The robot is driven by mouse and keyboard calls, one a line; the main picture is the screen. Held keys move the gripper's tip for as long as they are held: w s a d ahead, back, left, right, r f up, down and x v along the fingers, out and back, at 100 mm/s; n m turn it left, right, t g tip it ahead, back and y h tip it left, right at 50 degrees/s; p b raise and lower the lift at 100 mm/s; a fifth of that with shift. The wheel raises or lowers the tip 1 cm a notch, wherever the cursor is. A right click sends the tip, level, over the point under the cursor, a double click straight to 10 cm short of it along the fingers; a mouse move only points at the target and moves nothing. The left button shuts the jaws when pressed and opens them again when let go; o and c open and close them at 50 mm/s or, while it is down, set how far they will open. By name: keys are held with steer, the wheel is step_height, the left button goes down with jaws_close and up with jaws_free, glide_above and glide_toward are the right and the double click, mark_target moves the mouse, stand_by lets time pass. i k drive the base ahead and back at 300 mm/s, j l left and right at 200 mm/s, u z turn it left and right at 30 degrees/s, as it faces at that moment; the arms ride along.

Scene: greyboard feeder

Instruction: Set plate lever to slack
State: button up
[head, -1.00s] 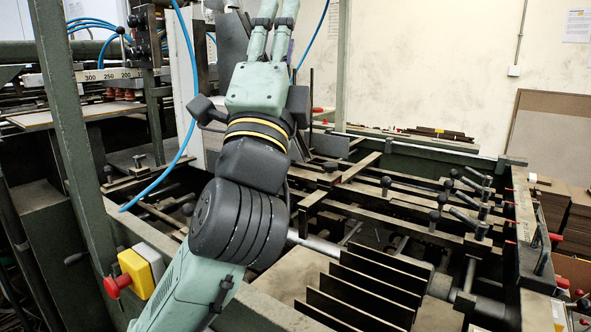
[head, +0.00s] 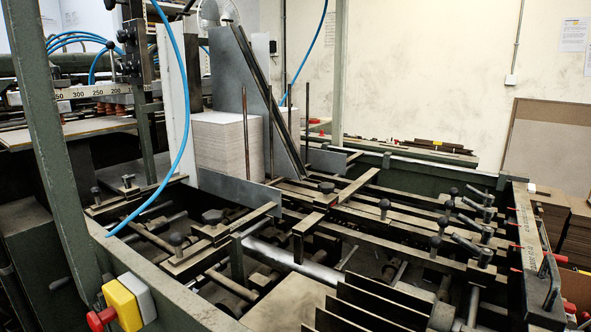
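My gripper and arm are out of the head view. Several clamp levers with dark knobs (head: 466,243) sit on the bars at the right side of the feeder. I cannot tell which one is the plate lever, or whether any is slack or tight. A tall grey plate (head: 228,75) stands behind the bars, with a slanted dark rail along its right edge. A low grey plate (head: 238,190) stands in front of a stack of greyboard (head: 222,148).
A green frame post (head: 50,140) and a hanging blue hose (head: 185,110) stand at the left. A red and yellow switch box (head: 122,303) is on the front rail. Upright dark fins (head: 372,306) stand at the front. Thin upright rods rise near the stack.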

mark_target(127, 180)
steer(key=j+u, duration=0.1)
steer(key=u, duration=0.3)
steer(key=i+j+u, duration=0.1)
steer(key=u, duration=0.3)
steer(key=i+j+u, duration=0.1)
steer(key=u, duration=0.3)
steer(key=i+u, duration=0.1)
steer(key=u, duration=0.3)
